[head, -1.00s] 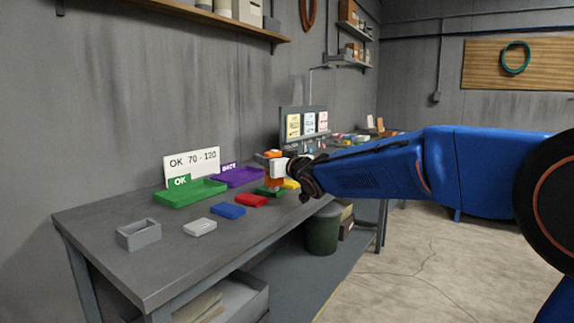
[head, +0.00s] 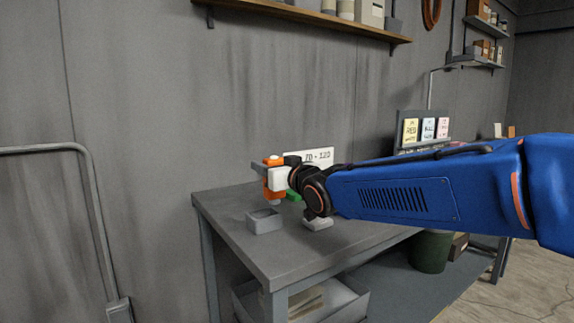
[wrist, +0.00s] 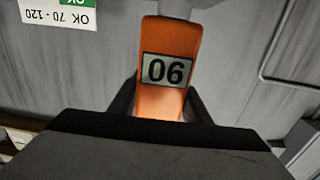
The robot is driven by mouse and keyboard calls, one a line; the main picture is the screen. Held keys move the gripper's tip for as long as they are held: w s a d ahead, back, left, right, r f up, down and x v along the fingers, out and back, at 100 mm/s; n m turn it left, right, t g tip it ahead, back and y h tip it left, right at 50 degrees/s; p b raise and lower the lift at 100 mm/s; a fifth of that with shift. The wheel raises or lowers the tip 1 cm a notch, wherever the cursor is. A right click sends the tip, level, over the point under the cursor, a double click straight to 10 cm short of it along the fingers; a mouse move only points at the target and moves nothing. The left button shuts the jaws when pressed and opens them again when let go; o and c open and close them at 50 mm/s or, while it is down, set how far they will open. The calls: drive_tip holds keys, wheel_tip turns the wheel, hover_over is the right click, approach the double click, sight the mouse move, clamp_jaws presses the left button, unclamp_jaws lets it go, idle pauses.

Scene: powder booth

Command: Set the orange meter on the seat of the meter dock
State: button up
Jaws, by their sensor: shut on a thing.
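The orange meter (head: 267,187) is held in my gripper (head: 274,177) above the left end of the bench. In the wrist view the orange meter (wrist: 167,100) shows a pale display reading 06, with the dark fingers of my gripper (wrist: 164,108) on either side. A grey open-topped box (head: 264,220), which looks like the meter dock, stands on the bench below and slightly left of the meter. A gap shows between them. The dock's inside is only partly visible, and it is not seen in the wrist view.
A light grey block (head: 318,222) lies on the bench (head: 285,258) right of the dock, partly behind my wrist. The white OK sign (head: 318,156) stands behind my gripper. A shelf (head: 310,16) is on the wall above. The bench's front left corner is clear.

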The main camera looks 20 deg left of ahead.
drive_tip(key=shift+s+a+f, duration=0.55)
drive_tip(key=shift+a+f, duration=0.05)
drive_tip(key=shift+f, duration=0.15)
drive_tip(key=shift+s+a+f, duration=0.55)
drive_tip(key=shift+a+f, duration=0.05)
drive_tip(key=shift+f, duration=0.15)
drive_tip(key=shift+f, duration=1.4)
idle(1.3)
drive_tip(key=o, duration=1.2)
drive_tip(key=shift+s+d, duration=0.1)
drive_tip(key=shift+d, duration=0.05)
